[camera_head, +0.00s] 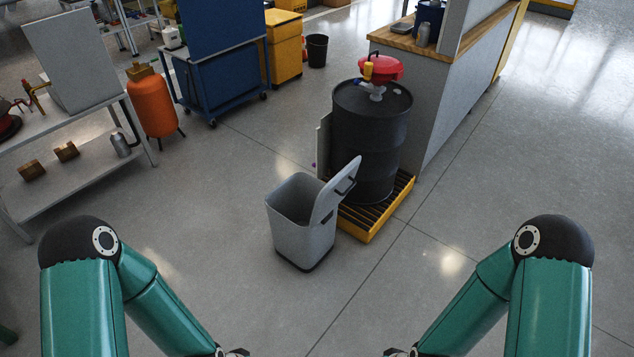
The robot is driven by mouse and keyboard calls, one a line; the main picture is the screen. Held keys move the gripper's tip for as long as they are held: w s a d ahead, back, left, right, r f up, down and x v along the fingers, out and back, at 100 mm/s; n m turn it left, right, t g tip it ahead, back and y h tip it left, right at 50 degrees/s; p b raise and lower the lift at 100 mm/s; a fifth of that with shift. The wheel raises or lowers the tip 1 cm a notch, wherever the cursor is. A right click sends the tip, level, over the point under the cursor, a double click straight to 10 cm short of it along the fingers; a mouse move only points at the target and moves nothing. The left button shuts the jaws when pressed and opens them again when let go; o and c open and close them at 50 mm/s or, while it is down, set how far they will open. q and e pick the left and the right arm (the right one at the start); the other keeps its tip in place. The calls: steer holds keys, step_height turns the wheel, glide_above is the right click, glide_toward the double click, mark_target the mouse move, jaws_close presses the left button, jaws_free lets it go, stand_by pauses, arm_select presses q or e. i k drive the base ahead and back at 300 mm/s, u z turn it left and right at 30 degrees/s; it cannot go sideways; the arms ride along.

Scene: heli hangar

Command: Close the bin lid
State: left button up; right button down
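A grey bin (303,237) stands upright on the floor ahead of me, near the middle of the view. Its lid (332,189) is open, raised steeply on the bin's right side, with a dark handle on its outer face. The inside of the bin shows and looks empty. My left gripper (236,353) and my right gripper (397,353) are at the bottom edge, mostly cut off by the frame. Both are well short of the bin and apart from it. Their fingers are not clearly visible.
A black drum (370,135) with a red funnel stands on a yellow spill pallet (360,226), close behind and right of the bin. An orange tank (152,103) and a metal shelf table (75,176) are at left. Floor between me and the bin is clear.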

mark_target(334, 192)
steer(key=u, duration=0.1)
steer(key=i, duration=1.3)
steer(key=z, duration=0.4)
